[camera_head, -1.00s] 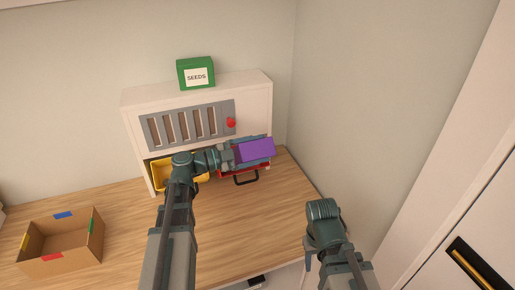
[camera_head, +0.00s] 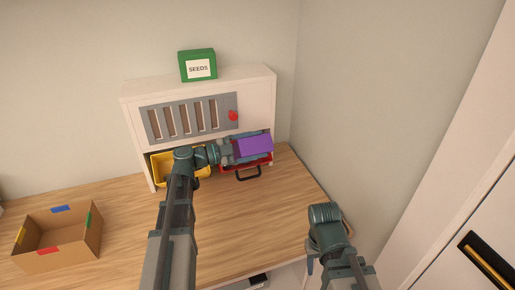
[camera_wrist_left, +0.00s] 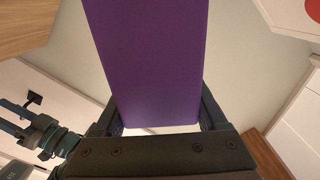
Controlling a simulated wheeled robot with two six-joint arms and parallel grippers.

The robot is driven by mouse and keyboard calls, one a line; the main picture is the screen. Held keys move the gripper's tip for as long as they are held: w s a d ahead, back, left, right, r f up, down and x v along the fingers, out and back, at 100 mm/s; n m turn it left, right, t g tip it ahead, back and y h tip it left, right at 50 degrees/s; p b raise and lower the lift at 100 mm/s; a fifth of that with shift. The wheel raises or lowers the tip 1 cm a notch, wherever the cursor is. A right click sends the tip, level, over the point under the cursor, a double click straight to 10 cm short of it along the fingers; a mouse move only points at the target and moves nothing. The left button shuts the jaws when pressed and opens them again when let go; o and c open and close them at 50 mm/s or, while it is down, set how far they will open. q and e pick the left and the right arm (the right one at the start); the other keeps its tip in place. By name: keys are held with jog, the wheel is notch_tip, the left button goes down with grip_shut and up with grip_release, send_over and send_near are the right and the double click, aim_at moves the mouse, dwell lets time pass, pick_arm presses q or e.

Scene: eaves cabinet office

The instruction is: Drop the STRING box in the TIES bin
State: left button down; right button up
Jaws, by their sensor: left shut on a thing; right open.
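My left gripper (camera_head: 229,151) is shut on a purple box (camera_head: 253,145), held in front of the right part of the white cabinet. The purple box also fills the middle of the left wrist view (camera_wrist_left: 150,60); no label shows on its visible faces. A red bin (camera_head: 262,163) with a dark handle is just below and partly behind the purple box. A yellow bin (camera_head: 160,172) is to its left, partly hidden by my left arm. No lettering shows on either bin. My right gripper (camera_head: 318,264) is open and empty near the table's front right edge.
A white cabinet (camera_head: 258,95) with a grey slatted panel and a red knob (camera_head: 233,116) stands at the back. A green SEEDS box (camera_head: 197,65) sits on top. An open cardboard box (camera_head: 60,262) stands at left. The middle of the wooden table (camera_head: 250,215) is clear.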

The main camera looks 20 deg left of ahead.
pick_arm(q)
jog(key=shift+w+a+f+b, duration=0.4)
jog(key=shift+w+f+b, duration=0.2)
jog(key=shift+f+b, duration=0.1)
jog(key=shift+w+a+f+b, duration=0.4)
jog(key=shift+w+f+b, duration=0.2)
jog(key=shift+f, duration=0.1)
jog(key=shift+w+a+f+b, duration=0.4)
jog(key=shift+w+f+b, duration=0.2)
jog(key=shift+f, duration=0.1)
grip_release()
jog(key=v, duration=1.3)
jog(key=shift+s+a, duration=0.3)
